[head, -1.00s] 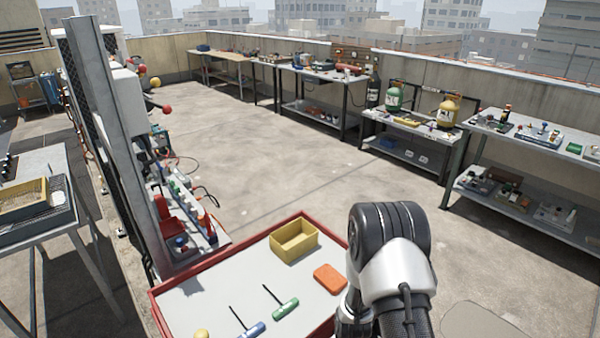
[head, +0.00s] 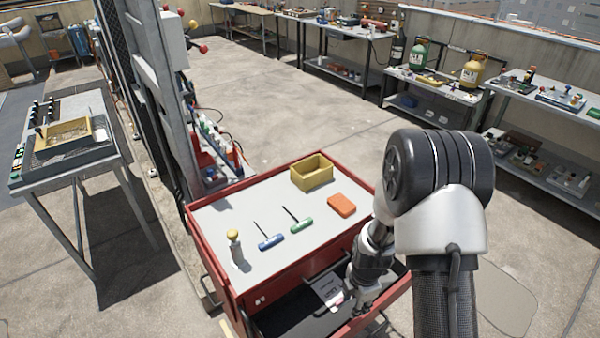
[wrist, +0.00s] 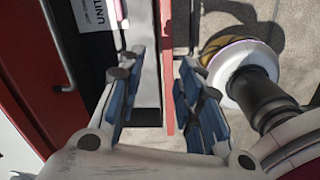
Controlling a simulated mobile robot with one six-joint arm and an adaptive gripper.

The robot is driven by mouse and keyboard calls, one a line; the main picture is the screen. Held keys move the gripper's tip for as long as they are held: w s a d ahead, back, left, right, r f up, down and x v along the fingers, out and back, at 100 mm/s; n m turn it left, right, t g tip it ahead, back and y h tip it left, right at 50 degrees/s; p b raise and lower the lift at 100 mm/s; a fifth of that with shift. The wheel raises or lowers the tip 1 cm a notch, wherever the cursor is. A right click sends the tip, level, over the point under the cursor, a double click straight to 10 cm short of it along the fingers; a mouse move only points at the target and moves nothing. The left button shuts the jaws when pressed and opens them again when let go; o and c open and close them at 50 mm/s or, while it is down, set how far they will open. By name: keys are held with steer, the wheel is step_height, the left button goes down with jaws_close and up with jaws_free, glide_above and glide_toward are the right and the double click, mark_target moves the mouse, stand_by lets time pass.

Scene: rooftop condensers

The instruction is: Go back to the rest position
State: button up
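My gripper (wrist: 162,62) is open, with its two blue-padded fingers apart and nothing held between them. The red front edge (wrist: 168,70) of an open drawer shows in the gap; how far below the fingertips it lies I cannot tell. In the head view my gripper (head: 358,300) points down at the right end of this drawer (head: 290,318), partly hidden by my wrist. The drawer sticks out of a red tool cart (head: 225,262). Inside it a grey and white labelled item (head: 326,288) shows.
On the cart top are a yellow bin (head: 312,176), an orange block (head: 341,205), a green-handled tool (head: 301,224), a blue-handled tool (head: 271,241) and a yellow-topped bottle (head: 235,248). A grey table (head: 75,175) stands left. Open floor (head: 270,110) lies beyond the cart.

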steer(key=s+r+m+t, duration=0.3)
steer(key=r+m, duration=0.7)
steer(key=r, duration=1.3)
steer(key=s+r+m, duration=0.6)
steer(key=s, duration=0.3)
steer(key=s+a+r+m+t, duration=0.1)
steer(key=s+r+m, duration=0.4)
steer(key=s, duration=0.3)
steer(key=shift+s+r+m, duration=0.35)
steer(key=shift+r+m, duration=0.05)
steer(key=shift+r, duration=0.35)
steer(key=shift+c, duration=0.6)
